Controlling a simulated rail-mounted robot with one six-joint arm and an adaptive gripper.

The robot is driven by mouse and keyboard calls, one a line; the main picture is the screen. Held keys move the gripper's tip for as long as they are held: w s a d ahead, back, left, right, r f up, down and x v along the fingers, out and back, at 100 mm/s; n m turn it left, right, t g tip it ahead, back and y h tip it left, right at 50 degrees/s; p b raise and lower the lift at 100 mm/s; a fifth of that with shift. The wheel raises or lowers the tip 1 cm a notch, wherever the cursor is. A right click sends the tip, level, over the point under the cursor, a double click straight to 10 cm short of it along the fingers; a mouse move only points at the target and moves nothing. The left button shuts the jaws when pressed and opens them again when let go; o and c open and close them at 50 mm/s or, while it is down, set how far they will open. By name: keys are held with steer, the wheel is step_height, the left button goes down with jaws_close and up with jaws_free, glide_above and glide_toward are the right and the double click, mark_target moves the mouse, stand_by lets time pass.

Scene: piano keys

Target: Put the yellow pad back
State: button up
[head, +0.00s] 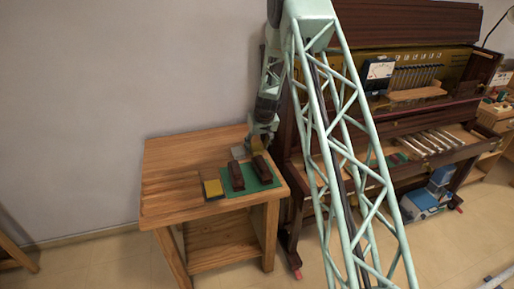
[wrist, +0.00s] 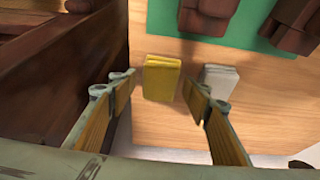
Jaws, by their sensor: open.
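The yellow pad (wrist: 162,79) is a small block lying on the wooden table near its back edge, beside the green mat. In the wrist view it shows between the two spread fingers of my gripper (wrist: 157,86), with a gap on each side. My gripper is open and holds nothing; how high it is above the table I cannot tell. In the head view my gripper (head: 260,143) is over the table's back right corner and largely hides the yellow pad.
A pale grey pad (wrist: 218,80) lies right of the yellow pad in the wrist view. Dark brown blocks (head: 236,177) stand on the green mat (head: 252,188). A yellow-topped item (head: 212,188) lies left of the mat. The dark piano (head: 302,165) stands close beside the table.

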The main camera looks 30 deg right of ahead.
steer(key=p+v, duration=0.1)
steer(key=v, duration=1)
steer(key=shift+p, duration=0.3)
steer(key=shift+r, duration=0.15)
steer(key=s+a+r+n, duration=0.1)
steer(key=s+a+r, duration=0.8)
steer(key=s+r, duration=0.45)
steer(key=s+a+r, duration=1)
steer(key=s+r, duration=0.1)
steer(key=r, duration=0.5)
steer(key=s+a+r, duration=0.3)
steer(key=s, duration=0.6)
steer(key=s+a+r, duration=0.2)
steer(key=s+r, duration=0.2)
steer(key=s, duration=0.5)
steer(key=s+a+f, duration=0.1)
steer(key=s, duration=0.9)
steer(key=s+a+f, duration=0.1)
steer(key=s+a, duration=0.1)
steer(key=s, duration=0.8)
steer(key=shift+n+g+y, duration=0.3)
steer(key=shift+n, duration=0.1)
